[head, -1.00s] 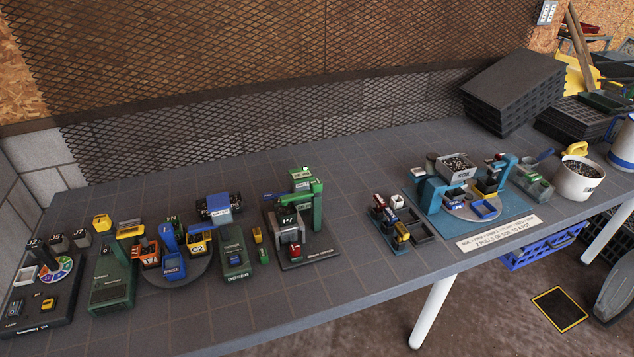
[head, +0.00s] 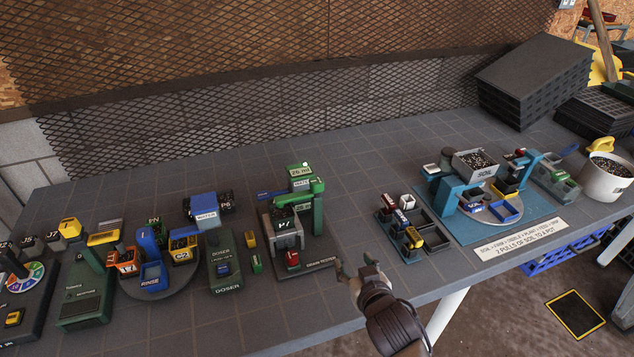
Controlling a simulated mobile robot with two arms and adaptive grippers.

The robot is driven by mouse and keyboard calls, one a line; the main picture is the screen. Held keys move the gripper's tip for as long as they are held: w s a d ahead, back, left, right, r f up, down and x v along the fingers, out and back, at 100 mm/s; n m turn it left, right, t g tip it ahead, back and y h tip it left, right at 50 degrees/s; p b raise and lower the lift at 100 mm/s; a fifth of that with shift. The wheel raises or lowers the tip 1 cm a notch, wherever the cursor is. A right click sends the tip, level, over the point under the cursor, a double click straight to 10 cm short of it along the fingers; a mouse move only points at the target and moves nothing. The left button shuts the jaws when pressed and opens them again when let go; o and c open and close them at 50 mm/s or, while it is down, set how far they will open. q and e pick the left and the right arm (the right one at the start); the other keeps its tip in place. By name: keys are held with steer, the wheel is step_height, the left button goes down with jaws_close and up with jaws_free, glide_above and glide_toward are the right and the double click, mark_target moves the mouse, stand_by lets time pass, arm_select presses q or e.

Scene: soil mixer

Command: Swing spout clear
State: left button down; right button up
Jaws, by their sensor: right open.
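Another candidate, a blue post with an arm (head: 450,190), stands by the soil hopper (head: 476,163) on the blue mat. My right gripper (head: 357,272) is open and empty at the table's front edge, right of the green station and apart from it. My left gripper is not in view.
Left of the green station are a green doser (head: 224,262), a blue motor block (head: 204,207) and a round turntable (head: 160,280). A tray of small coloured blocks (head: 408,235) stands to the right. A white bucket (head: 606,178) is at far right. Bare table lies between the stations.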

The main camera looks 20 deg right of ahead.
mark_target(319, 188)
steer(key=w+a+r+t+y, duration=0.2)
steer(key=w+r+t, duration=0.3)
steer(key=w+r, duration=0.25)
steer(key=shift+n, duration=0.4)
steer(key=w, duration=0.8)
steer(key=w+p, duration=0.1)
steer(key=w, duration=0.3)
steer(key=shift+w+a+r, duration=0.3)
steer(key=shift+a+r, duration=0.05)
jaws_close()
